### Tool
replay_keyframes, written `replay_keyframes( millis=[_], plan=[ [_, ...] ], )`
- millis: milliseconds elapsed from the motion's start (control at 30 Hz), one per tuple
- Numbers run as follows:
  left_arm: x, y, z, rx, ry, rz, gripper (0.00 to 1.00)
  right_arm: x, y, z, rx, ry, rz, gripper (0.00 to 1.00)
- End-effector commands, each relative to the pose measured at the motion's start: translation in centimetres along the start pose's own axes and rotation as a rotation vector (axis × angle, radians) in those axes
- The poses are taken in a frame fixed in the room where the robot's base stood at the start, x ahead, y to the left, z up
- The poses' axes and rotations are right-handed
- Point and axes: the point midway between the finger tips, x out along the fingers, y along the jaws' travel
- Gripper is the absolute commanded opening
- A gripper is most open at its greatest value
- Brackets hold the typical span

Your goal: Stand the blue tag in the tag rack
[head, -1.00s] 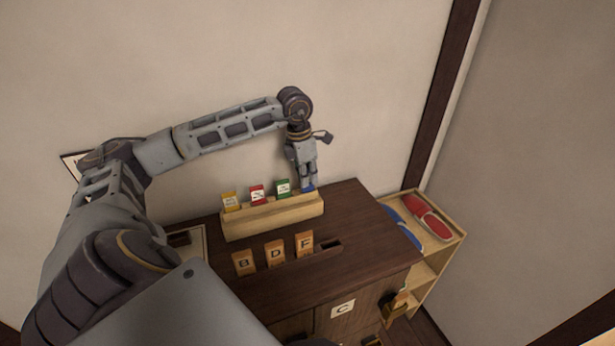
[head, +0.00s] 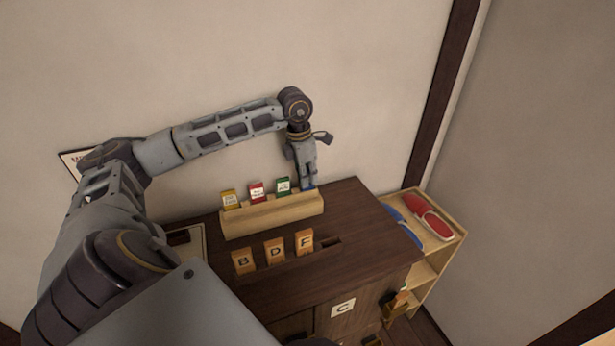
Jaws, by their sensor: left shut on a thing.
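The tag rack (head: 272,217) is a pale wooden block at the back of the dark cabinet top. A yellow tag (head: 230,200), a red tag (head: 256,192) and a green tag (head: 283,187) stand in it from left to right. My left gripper (head: 308,184) points down over the rack's right end, shut on the blue tag (head: 309,188). Only a small blue part shows below the fingers, at the rack's top edge. I cannot tell how deep it sits in the slot. My right gripper is not in view.
Wooden plates B (head: 243,262), D (head: 274,251) and F (head: 304,242) stand in front of the rack, with an empty slot to their right. The cabinet (head: 370,225) has free top at the right. A shelf (head: 440,250) holds red slippers (head: 431,218) and blue slippers (head: 404,228).

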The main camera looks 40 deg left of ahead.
Motion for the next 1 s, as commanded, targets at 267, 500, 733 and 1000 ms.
replay_keyframes(
  millis=[267, 500, 733, 1000],
  plan=[
    [-0.05, 0.01, 0.01, 0.0, 0.0, 0.0, 0.0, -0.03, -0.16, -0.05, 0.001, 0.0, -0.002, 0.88],
    [0.25, 0.03, -0.03, 0.0, -0.001, 0.0, 0.0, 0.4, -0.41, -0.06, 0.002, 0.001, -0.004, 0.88],
    [0.19, 0.04, -0.03, 0.0, 0.0, 0.0, 0.0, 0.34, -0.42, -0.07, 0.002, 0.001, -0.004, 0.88],
    [0.19, 0.03, -0.03, 0.0, 0.0, 0.0, 0.34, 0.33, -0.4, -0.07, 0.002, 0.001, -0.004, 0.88]
  ],
)
